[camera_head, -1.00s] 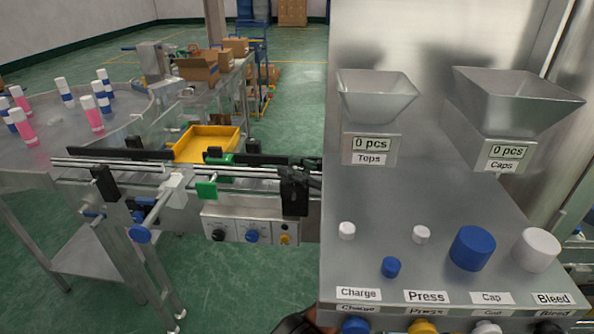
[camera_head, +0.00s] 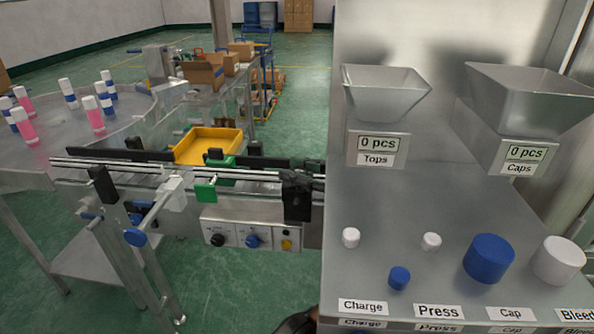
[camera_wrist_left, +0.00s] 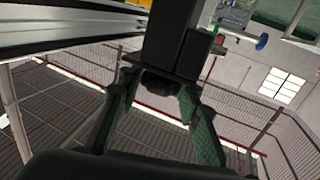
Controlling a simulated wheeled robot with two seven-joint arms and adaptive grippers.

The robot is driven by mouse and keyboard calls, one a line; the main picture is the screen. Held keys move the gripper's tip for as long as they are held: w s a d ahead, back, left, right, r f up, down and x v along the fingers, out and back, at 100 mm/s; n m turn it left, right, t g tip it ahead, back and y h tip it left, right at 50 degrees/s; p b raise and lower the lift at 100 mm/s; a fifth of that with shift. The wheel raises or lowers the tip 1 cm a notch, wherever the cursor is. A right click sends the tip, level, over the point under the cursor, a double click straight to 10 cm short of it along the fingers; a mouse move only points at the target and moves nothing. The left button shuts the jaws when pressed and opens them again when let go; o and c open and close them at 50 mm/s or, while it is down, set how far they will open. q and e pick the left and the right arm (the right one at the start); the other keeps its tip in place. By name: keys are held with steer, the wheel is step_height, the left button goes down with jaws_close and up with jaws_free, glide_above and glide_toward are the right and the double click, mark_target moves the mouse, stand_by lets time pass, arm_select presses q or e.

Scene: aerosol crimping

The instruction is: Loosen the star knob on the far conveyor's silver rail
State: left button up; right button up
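The conveyor's silver rail (camera_head: 110,164) runs across the left half of the head view, with a black clamp block (camera_head: 297,197) near its right end. In the left wrist view the rail (camera_wrist_left: 60,36) enters at upper left beside a dark block (camera_wrist_left: 178,38). A dark rounded knob (camera_wrist_left: 160,82) hangs under that block; its star shape is not clear. My left gripper (camera_wrist_left: 158,90) is open, with its green-padded fingers on either side of the knob. I cannot tell whether they touch it. In the head view only a dark part of my arm shows at the bottom edge. My right gripper is out of view.
A steel panel (camera_head: 390,215) with hoppers, caps and labels fills the right. A yellow tray (camera_head: 207,146) lies behind the rail. A control box (camera_head: 250,233) hangs below it. Blue-knobbed clamps (camera_head: 136,237) stick out at left. A round table (camera_head: 60,140) carries several bottles.

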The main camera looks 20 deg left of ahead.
arm_select(q)
steer(key=o, duration=0.3)
steer(key=shift+o, duration=0.2)
steer(key=d, duration=0.7)
steer(key=shift+s+d, duration=0.15)
steer(key=shift+d, duration=0.1)
